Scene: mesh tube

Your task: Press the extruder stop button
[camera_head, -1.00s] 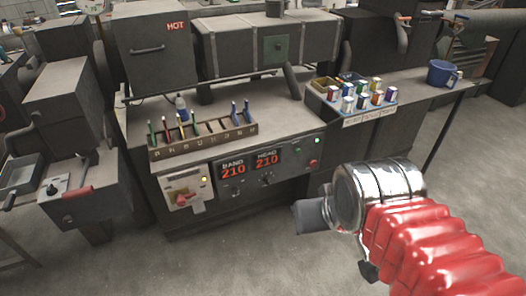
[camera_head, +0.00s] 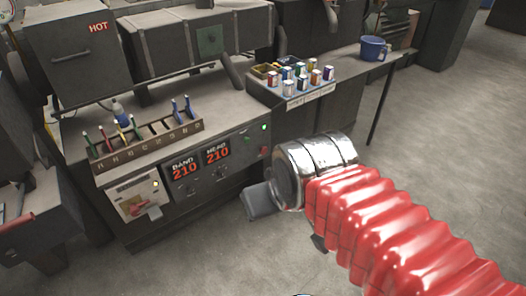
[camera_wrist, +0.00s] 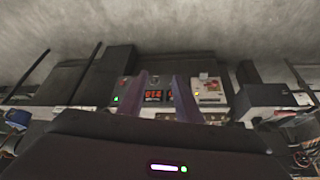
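The extruder's front panel (camera_head: 222,172) carries two red "210" displays, marked BAND and HEAD. A small red button (camera_head: 264,152) sits at its right end, below a lit green lamp (camera_head: 264,127). A pale plate (camera_head: 136,197) with a red part and a yellow lamp is at the left end. No stop label is readable. My gripper (camera_head: 258,200) is a grey shape low in front of the panel's right end, apart from the red button. In the wrist view, the two fingers of my gripper (camera_wrist: 161,76) stand apart and empty, pointing towards the upside-down panel (camera_wrist: 160,97).
A slotted rack (camera_head: 150,142) with coloured tools stands on the machine top. A tray of small coloured containers (camera_head: 300,85) and a blue mug (camera_head: 373,48) are on the side table. A box marked HOT (camera_head: 72,50) is behind. Floor at right is clear.

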